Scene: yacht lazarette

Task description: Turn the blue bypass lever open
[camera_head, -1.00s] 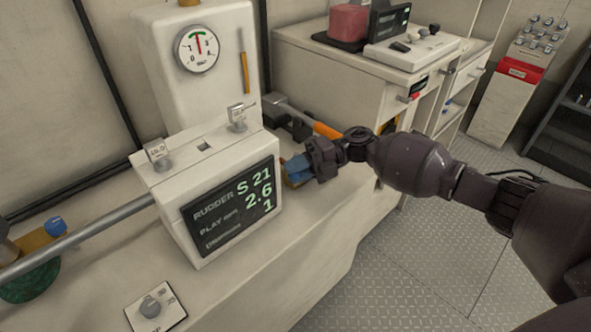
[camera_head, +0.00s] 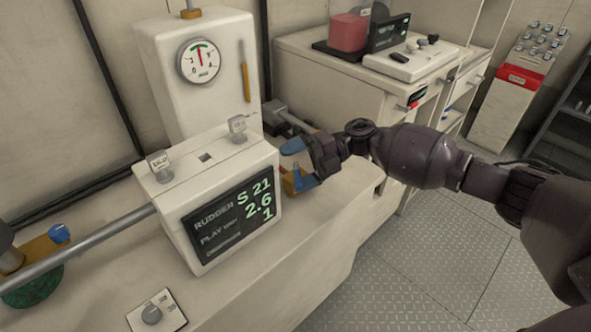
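My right gripper (camera_head: 299,165) reaches in from the right, just beyond the right end of the rudder display box. Its two blue fingertips are spread apart. A small blue lever (camera_head: 296,172) on a brass valve body (camera_head: 291,186) stands between or just behind the fingertips; it is partly hidden, and I cannot tell whether they touch it. Another brass fitting with a blue knob (camera_head: 59,233) sits at the far left. My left gripper is not in view.
The display box (camera_head: 228,225) with labelled toggles stands left of the gripper, with a gauge cabinet (camera_head: 200,100) behind. A grey rod (camera_head: 90,250) crosses at left. A bench (camera_head: 340,85) with a red block stands behind. Floor at the right is clear.

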